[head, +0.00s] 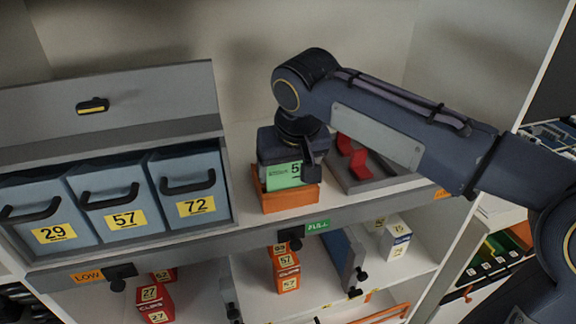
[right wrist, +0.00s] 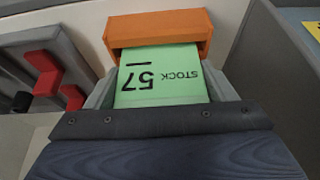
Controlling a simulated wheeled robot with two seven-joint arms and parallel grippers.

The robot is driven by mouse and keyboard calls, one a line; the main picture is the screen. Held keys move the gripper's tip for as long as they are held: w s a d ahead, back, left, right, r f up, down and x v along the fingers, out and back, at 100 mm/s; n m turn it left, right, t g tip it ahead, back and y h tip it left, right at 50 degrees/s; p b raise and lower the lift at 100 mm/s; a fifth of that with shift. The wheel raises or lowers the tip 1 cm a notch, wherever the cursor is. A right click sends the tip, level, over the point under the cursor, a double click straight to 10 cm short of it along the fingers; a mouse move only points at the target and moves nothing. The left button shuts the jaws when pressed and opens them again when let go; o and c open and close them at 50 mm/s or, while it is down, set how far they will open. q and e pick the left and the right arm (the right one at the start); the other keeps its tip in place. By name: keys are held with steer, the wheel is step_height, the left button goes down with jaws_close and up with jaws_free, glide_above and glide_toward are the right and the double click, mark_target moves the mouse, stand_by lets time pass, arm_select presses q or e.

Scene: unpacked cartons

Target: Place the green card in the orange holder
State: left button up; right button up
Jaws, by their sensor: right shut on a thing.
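The green card (head: 282,175) shows in the head view at the orange holder (head: 290,199), which stands on the shelf. In the right wrist view the card (right wrist: 160,76), marked "STOCK 57", has its far edge at the orange holder (right wrist: 160,29). My right gripper (head: 306,178) is shut on the card, directly above the holder. In the right wrist view its fingers (right wrist: 160,98) are on both sides of the card. How deep the card sits in the holder is hidden. My left gripper is not in view.
Blue bins (head: 120,207) numbered 29, 57 and 72 stand left of the holder. A grey tray with red parts (head: 353,155) is to its right.

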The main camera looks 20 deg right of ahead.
steer(key=shift+f, duration=0.2)
steer(key=o, duration=1)
